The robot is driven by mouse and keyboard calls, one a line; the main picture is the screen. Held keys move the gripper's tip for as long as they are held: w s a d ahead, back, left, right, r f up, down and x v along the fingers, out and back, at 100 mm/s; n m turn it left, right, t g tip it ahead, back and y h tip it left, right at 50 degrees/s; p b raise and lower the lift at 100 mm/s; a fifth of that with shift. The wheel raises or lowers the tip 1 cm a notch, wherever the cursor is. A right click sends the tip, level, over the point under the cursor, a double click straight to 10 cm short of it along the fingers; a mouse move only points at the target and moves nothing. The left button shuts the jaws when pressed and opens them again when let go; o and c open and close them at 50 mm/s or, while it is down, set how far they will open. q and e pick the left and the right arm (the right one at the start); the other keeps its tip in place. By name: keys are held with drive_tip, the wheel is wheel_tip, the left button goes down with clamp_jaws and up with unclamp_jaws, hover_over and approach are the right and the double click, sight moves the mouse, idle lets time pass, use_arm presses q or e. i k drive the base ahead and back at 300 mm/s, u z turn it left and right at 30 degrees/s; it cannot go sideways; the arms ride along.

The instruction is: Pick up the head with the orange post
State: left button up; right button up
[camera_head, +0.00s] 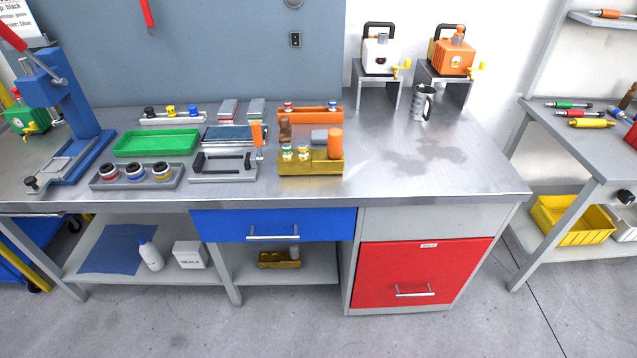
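Several things show orange uprights, and I cannot tell for certain which is the head with the orange post. An orange cylinder (335,140) stands upright at the right end of a yellow block (311,167) near the bench's front edge. At the back right, an orange machine (451,56) with a black handle, yellow crank and orange-brown post on top sits on a metal stand. Neither of my grippers is in view.
A white machine (379,54) stands beside the orange one, with a steel mug (422,103) below. A blue press (68,113), green tray (156,142), grey tray (137,183) and clamp fixture (223,170) fill the bench's left. The bench's right (460,178) is clear.

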sight(330, 161)
drive_tip(key=z, duration=0.05)
drive_tip(key=k, duration=0.6)
drive_tip(key=u, duration=1)
drive_tip(key=i, duration=1.25)
drive_tip(key=z, duration=0.75)
drive_tip(key=i, duration=0.9)
drive_tip(key=z, duration=0.85)
